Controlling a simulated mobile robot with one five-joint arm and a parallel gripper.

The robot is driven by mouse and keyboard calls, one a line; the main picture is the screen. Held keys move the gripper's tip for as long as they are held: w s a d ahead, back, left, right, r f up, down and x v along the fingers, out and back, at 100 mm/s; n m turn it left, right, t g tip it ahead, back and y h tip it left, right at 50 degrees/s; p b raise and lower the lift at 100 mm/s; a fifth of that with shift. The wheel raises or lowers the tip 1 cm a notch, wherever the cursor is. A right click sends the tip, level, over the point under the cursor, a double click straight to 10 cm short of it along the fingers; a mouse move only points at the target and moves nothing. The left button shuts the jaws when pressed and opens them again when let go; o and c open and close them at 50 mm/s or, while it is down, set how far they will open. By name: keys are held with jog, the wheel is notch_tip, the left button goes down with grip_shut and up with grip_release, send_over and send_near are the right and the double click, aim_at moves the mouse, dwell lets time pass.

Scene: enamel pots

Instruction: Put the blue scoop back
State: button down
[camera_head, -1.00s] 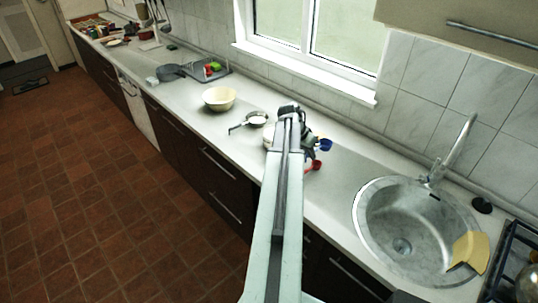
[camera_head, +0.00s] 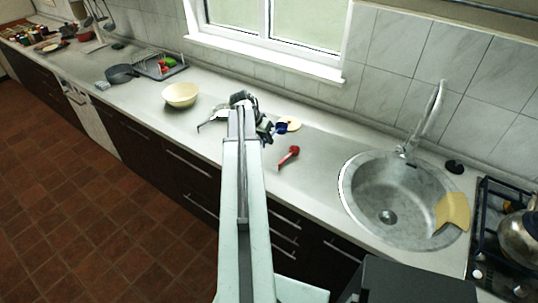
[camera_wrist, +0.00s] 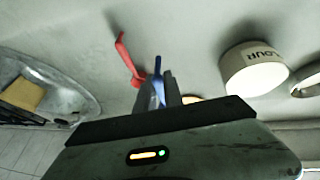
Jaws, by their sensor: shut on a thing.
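The blue scoop (camera_head: 280,128) is at the tip of my gripper (camera_head: 264,131), over the counter by the sink. In the wrist view, the blue scoop (camera_wrist: 158,68) stands up between the fingertips of my gripper (camera_wrist: 159,92), which is shut on it. Part of the scoop is hidden by the fingers, and I cannot tell whether it touches the counter. A white canister lettered "FLOUR" (camera_wrist: 255,68) stands to the right in the wrist view; my arm hides it in the head view.
A red scoop (camera_head: 289,155) lies beside the blue one. A cream round piece (camera_head: 291,123) is just behind. The sink (camera_head: 385,200) holds a yellow piece (camera_head: 452,212). A cream bowl (camera_head: 180,95) stands left. Counter between red scoop and sink is clear.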

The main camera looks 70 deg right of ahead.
notch_tip(320, 180, down, 8)
jog(key=b, duration=0.6)
jog(key=shift+w+f+b, duration=0.1)
jog(key=shift+f+b, duration=0.05)
jog(key=shift+b, duration=0.15)
jog(key=shift+r, duration=0.2)
jog(key=shift+f, duration=0.15)
jog(key=c, duration=1.5)
grip_release()
jog(key=shift+o, duration=0.2)
jog(key=shift+a+r+p, duration=0.1)
jog(key=shift+r+p, duration=0.4)
jog(key=shift+p, duration=0.05)
jog(key=p+v, duration=1)
jog(key=v, duration=0.1)
jog(key=shift+r, duration=0.2)
